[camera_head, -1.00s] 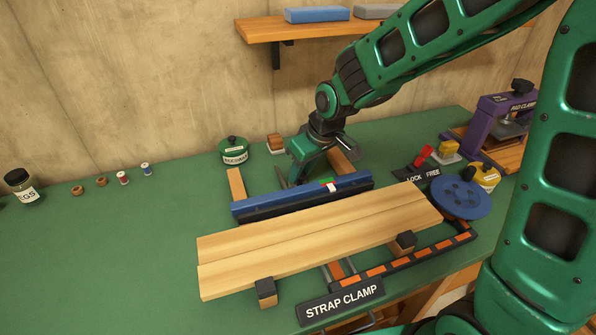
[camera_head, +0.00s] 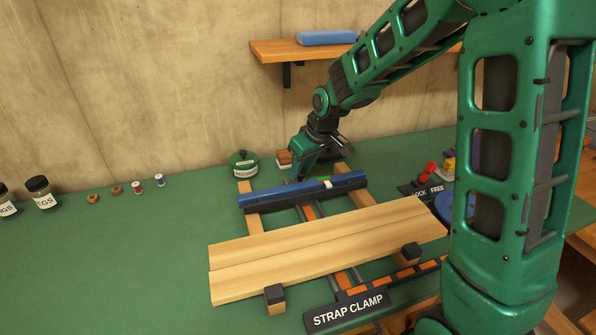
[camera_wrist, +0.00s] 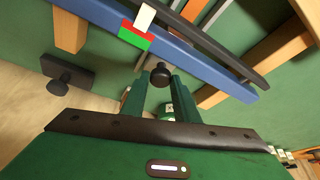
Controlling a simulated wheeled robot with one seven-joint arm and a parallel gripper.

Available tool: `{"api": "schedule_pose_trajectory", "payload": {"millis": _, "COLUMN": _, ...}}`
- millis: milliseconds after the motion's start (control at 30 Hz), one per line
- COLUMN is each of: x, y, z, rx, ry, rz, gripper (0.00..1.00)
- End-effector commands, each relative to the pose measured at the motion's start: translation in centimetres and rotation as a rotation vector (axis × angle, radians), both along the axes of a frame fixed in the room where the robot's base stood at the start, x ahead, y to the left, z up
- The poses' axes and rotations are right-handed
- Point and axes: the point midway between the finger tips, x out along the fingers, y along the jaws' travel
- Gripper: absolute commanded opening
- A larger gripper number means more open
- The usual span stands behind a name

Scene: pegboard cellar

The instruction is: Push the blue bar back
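The blue bar (camera_head: 285,193) lies across the strap clamp's rails, behind two pale boards (camera_head: 325,250) and parallel to them. A clear gap with rail showing separates it from the boards. It has a green and white mark on top; the wrist view shows the bar (camera_wrist: 185,48) with a red, green and white mark. My gripper (camera_head: 302,177) is low, just behind the bar's middle. In the wrist view, my gripper's fingers (camera_wrist: 160,88) stand either side of a black knob (camera_wrist: 160,73) and appear closed on it. How the knob joins the bar is hidden.
Black stops (camera_head: 275,299) stand at the boards' front edge. A green tin (camera_head: 243,164) is left of my gripper, near the clamp's rear. A red lever (camera_head: 430,169) stands by the LOCK/FREE plate at right. The bench at left is mostly clear.

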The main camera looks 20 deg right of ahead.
Motion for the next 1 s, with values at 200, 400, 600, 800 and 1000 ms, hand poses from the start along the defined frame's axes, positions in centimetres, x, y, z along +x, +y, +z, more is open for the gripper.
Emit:
{"api": "schedule_pose_trajectory", "payload": {"millis": 200, "x": 0.0, "y": -0.1, "z": 0.0, "rx": 0.0, "ry": -0.001, "rz": -0.001, "gripper": 0.44}}
{"api": "schedule_pose_trajectory", "payload": {"millis": 400, "x": -0.1, "y": -0.1, "z": 0.3, "rx": 0.001, "ry": -0.001, "rz": -0.001, "gripper": 0.44}}
{"api": "schedule_pose_trajectory", "payload": {"millis": 600, "x": -0.8, "y": -0.5, "z": 2.5, "rx": 0.002, "ry": -0.005, "rz": -0.001, "gripper": 0.44}}
{"api": "schedule_pose_trajectory", "payload": {"millis": 800, "x": -2.1, "y": -1.2, "z": 6.1, "rx": 0.0, "ry": -0.004, "rz": -0.002, "gripper": 0.44}}
{"api": "schedule_pose_trajectory", "payload": {"millis": 1000, "x": -3.1, "y": -1.6, "z": 8.7, "rx": 0.0, "ry": -0.002, "rz": -0.001, "gripper": 0.44}}
